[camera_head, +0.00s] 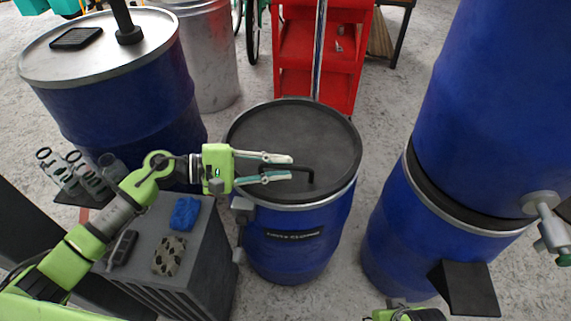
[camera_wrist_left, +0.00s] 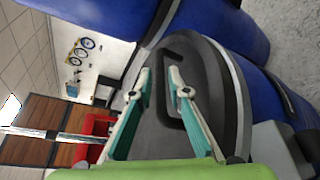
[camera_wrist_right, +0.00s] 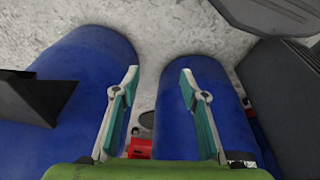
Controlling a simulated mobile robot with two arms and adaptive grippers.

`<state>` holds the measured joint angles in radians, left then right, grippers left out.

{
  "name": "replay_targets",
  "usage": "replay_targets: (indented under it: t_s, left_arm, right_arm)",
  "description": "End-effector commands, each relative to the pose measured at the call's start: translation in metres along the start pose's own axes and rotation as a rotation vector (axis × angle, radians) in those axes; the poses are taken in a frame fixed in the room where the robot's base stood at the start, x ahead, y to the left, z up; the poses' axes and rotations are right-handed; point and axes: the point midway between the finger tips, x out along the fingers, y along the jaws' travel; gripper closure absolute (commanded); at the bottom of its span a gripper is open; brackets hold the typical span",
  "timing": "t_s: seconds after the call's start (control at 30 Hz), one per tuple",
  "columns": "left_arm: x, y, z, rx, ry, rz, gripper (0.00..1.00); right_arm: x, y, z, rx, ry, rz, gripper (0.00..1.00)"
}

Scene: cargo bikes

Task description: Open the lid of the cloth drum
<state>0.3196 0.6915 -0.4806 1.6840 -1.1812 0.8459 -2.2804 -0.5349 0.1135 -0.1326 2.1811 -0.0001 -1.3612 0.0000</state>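The cloth drum is a blue drum (camera_head: 290,245) in the middle of the head view, with a dark label on its front. Its dark round lid (camera_head: 290,130) lies flat on top and is closed. A black bar handle (camera_head: 300,169) stands on the lid; it also shows in the left wrist view (camera_wrist_left: 176,72). My left gripper (camera_head: 291,167) is open over the lid, its fingers apart on either side of the handle's near end, not closed on it. My right gripper (camera_wrist_right: 158,78) is open and empty, low at the bottom right of the head view, between blue drums.
A grey cabinet (camera_head: 207,250) with a blue cloth (camera_head: 185,213) stands left of the drum. A silver-lidded drum (camera_head: 130,110) is at the back left. Stacked blue drums (camera_head: 395,235) with a tap (camera_head: 545,220) stand right. A red cart (camera_head: 290,62) is behind.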

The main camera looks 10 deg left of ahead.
Motion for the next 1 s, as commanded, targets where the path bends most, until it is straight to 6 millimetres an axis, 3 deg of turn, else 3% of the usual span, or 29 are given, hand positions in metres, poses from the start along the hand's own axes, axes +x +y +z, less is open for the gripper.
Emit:
replay_targets:
  t_s: [0.2, 0.47, 0.57, 0.93, 1.0]
  left_arm:
    - [0.016, 0.0, 0.0, 0.0, 0.0, -0.001, 0.83]
    - [0.018, 0.0, 0.0, 0.001, 0.001, -0.001, 0.83]
    - [0.017, 0.0, 0.0, 0.0, 0.001, -0.001, 1.0]
    - [0.016, 0.004, 0.002, -0.009, 0.001, -0.005, 1.0]
    - [0.015, 0.008, 0.003, -0.016, 0.001, -0.008, 1.0]
  right_arm:
    - [0.005, 0.0, 0.001, 0.0, -0.001, 0.0, 0.6]
    - [0.006, 0.0, 0.0, 0.0, 0.0, 0.0, 0.6]
    - [0.006, 0.0, 0.0, 0.0, 0.0, 0.0, 0.6]
    - [0.005, 0.0, -0.001, 0.0, 0.004, 0.0, 0.6]
    - [0.018, -0.002, 0.006, -0.002, -0.014, -0.003, 0.6]
